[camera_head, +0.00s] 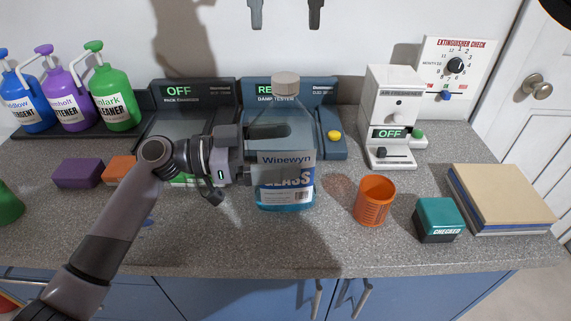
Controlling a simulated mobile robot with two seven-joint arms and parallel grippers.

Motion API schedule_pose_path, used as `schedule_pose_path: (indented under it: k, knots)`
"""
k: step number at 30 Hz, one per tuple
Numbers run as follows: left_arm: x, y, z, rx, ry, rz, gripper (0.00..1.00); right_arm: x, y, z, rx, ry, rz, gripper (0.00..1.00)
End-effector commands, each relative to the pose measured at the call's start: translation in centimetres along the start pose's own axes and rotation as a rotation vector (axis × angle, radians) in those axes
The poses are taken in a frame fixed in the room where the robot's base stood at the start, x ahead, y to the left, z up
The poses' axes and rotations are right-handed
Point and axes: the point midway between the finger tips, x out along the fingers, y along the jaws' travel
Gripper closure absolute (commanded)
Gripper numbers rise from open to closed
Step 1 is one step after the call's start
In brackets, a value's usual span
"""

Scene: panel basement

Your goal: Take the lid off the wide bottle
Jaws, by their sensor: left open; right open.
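The wide bottle (287,195) stands upright on the grey counter, clear with blue liquid low inside and a Wipewyn glass label. Its pale grey-pink lid (286,86) sits on the neck. My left gripper (266,153) is open at the left side of the bottle, at about mid-height. One dark finger overlaps the bottle's clear upper body; I cannot tell whether the fingers touch it. My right gripper (286,24) is open and empty, its two fingertips pointing down at the top edge, above the lid and apart from it.
Behind the bottle is a damp tester (333,120). An orange cup (374,201), a teal-topped box (438,219) and a stack of books (502,197) stand right. Pump bottles (113,95) and a purple block (78,173) are left. The counter front is clear.

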Motion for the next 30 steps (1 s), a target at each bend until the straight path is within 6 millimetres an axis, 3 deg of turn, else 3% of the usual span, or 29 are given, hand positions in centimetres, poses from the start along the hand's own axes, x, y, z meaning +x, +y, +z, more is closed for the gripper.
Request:
schedule_pose_path:
  k: [4,5,12,14,23,30]
  knots:
    - [-0.01,-0.01,0.01,0.0,0.0,0.0,0.0,0.0,0.0,0.0,0.0,0.0,0.0,0.4]
    - [-0.01,0.0,0.01,0.0,0.0,0.0,0.06,0.0,0.0,0.0,0.0,0.0,0.0,0.4]
    - [-0.03,0.0,0.03,0.0,0.0,0.0,0.85,0.01,0.0,0.0,0.0,0.0,0.0,0.4]
    - [-0.04,0.01,0.03,-0.001,-0.001,0.0,1.0,0.01,0.0,0.0,0.0,0.0,0.0,0.4]
    - [-0.04,0.02,0.06,-0.001,-0.001,0.001,1.0,0.02,0.01,-0.01,0.041,0.001,0.0,0.4]
    - [-0.04,0.02,0.08,-0.001,-0.001,0.001,1.0,0.06,0.03,-0.05,0.325,0.001,0.0,0.4]
